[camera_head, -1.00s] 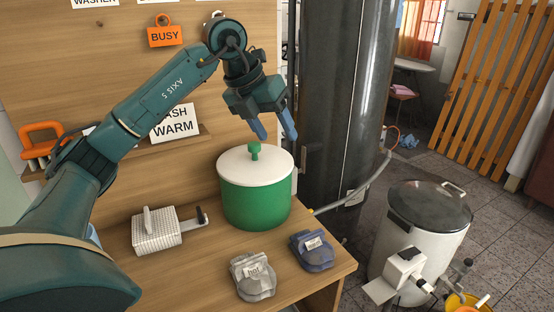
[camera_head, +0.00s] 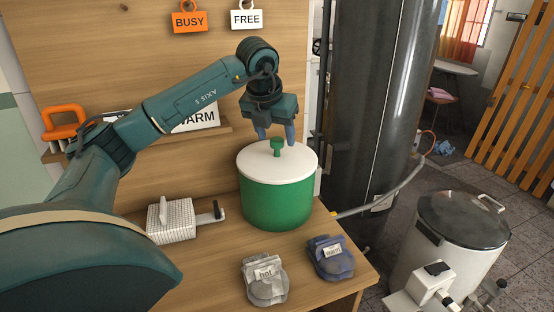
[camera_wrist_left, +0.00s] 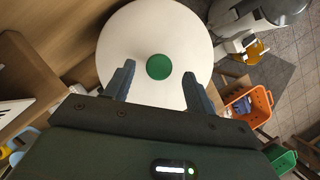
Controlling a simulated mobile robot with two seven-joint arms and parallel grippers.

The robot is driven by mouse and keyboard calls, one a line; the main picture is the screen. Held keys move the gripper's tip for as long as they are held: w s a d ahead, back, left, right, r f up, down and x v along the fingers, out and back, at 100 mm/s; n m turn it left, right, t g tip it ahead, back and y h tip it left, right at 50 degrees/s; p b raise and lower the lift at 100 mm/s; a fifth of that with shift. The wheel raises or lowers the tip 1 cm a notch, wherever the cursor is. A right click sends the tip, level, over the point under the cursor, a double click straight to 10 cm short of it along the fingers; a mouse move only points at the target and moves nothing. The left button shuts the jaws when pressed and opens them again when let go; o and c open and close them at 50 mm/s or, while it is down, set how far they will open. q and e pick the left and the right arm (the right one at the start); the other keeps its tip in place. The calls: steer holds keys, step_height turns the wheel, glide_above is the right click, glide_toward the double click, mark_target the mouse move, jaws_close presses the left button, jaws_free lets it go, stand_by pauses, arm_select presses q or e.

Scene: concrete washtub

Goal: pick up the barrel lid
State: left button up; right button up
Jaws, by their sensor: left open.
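The barrel lid (camera_head: 262,162) is a white disc with a green knob (camera_head: 277,147) at its centre. It sits on a green barrel (camera_head: 278,205) on the wooden table. My left gripper (camera_head: 276,136) is open just above the lid, its blue fingers pointing down near the knob. In the left wrist view the lid (camera_wrist_left: 150,30) lies below my left gripper (camera_wrist_left: 158,82), and the knob (camera_wrist_left: 159,67) shows between and slightly beyond the fingertips. Nothing is held. My right gripper is not in view.
A white block with a handle (camera_head: 172,222) stands left of the barrel. Two small packs, one grey (camera_head: 265,282) and one blue (camera_head: 331,258), lie in front. A wooden wall panel (camera_head: 150,60) rises behind, and a dark tank (camera_head: 375,100) stands to the right.

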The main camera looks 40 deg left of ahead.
mark_target(277, 139)
arm_select(q)
steer(key=x, duration=0.3)
steer(key=shift+w+a+f, duration=0.1)
steer(key=shift+f, duration=0.1)
steer(key=c, duration=1.1)
